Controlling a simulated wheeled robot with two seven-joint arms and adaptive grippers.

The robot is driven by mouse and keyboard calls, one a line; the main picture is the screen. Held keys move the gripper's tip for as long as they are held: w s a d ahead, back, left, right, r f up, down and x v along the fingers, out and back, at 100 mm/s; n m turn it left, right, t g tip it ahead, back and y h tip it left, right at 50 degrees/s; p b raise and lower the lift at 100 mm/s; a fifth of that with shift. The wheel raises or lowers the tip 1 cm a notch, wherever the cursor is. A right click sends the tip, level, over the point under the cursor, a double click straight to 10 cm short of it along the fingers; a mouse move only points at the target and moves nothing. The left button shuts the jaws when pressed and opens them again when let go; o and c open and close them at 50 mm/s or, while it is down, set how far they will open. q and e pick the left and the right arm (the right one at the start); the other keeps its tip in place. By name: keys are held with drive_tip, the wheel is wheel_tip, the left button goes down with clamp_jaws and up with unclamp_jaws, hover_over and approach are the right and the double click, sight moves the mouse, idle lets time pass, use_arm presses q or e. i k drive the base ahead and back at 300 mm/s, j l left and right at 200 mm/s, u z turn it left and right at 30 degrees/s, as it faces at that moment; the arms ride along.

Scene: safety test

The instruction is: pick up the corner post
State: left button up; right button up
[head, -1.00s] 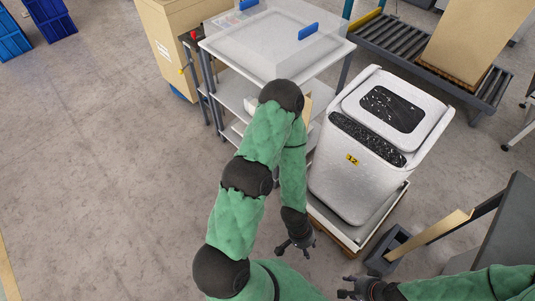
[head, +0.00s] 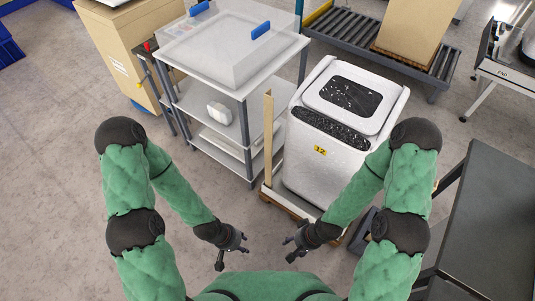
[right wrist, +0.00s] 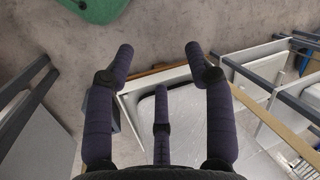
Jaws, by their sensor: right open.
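The corner post (head: 268,135) is a tan upright strip at the left corner of the white washer-like unit (head: 318,165), beside the cart. Its foot is at the pallet base (head: 270,194). In the right wrist view a long tan strip (right wrist: 276,122), which looks like the post, runs diagonally at the right. My left gripper (head: 233,259) is open and empty, low in front of the cart. My right gripper (head: 291,249) is open and empty, low in front of the unit; its spread fingers (right wrist: 158,50) show in the right wrist view. Both grippers are apart from the post.
A shelved cart (head: 245,95) with a clear cover stands close left of the post. A dark table (head: 490,225) stands at the right. A roller conveyor (head: 370,50) and cardboard boxes are behind. Open floor (head: 60,180) lies to the left.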

sight(269, 101)
drive_tip(key=i+j, duration=0.4)
drive_tip(key=j, duration=0.2)
drive_tip(key=i+j+z, duration=0.15)
drive_tip(key=z, duration=0.2)
drive_tip(key=i+j+z, duration=0.1)
drive_tip(key=j+z, duration=0.65)
drive_tip(key=i+l, duration=0.05)
drive_tip(key=l, duration=0.05)
